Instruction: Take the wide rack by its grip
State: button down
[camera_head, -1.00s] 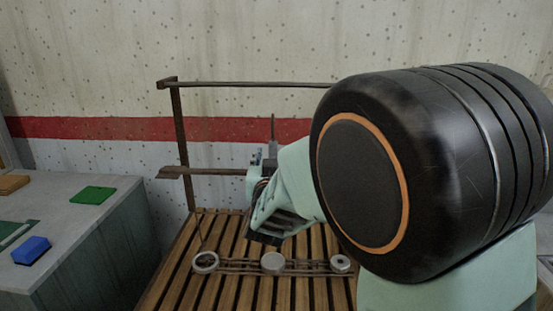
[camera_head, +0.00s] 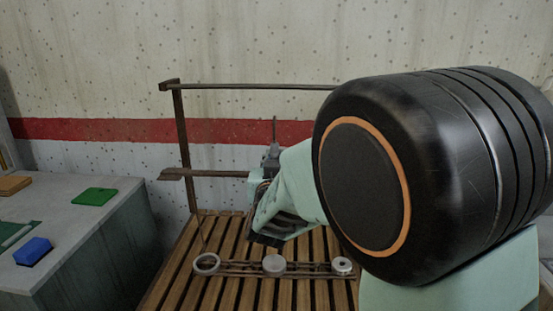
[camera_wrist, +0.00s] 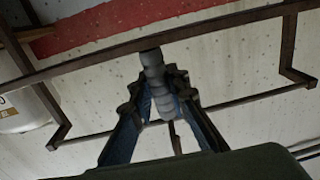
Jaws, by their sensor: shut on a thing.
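A brown bar, apparently part of the wide rack (camera_head: 208,173), runs level in front of the upright frame in the head view. In the wrist view the bar (camera_wrist: 90,63) crosses at a slant. A grey ribbed grip (camera_wrist: 158,82) meets this bar near its middle. My gripper (camera_wrist: 163,100) has its fingers on both sides of the grip and is shut on it. In the head view my gripper (camera_head: 270,165) is at the right end of the visible bar. My arm hides the right part of the rack and frame.
A brown frame (camera_head: 180,125) with a top rod stands against the wall. Below is a slatted wooden table (camera_head: 225,295) with a low rail and three round metal pieces (camera_head: 273,263). A grey counter (camera_head: 100,245) at left holds a green block (camera_head: 94,196) and a blue block (camera_head: 33,251).

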aim_at(274, 147)
jog(key=shift+r+p, duration=1)
jog(key=shift+r, duration=0.75)
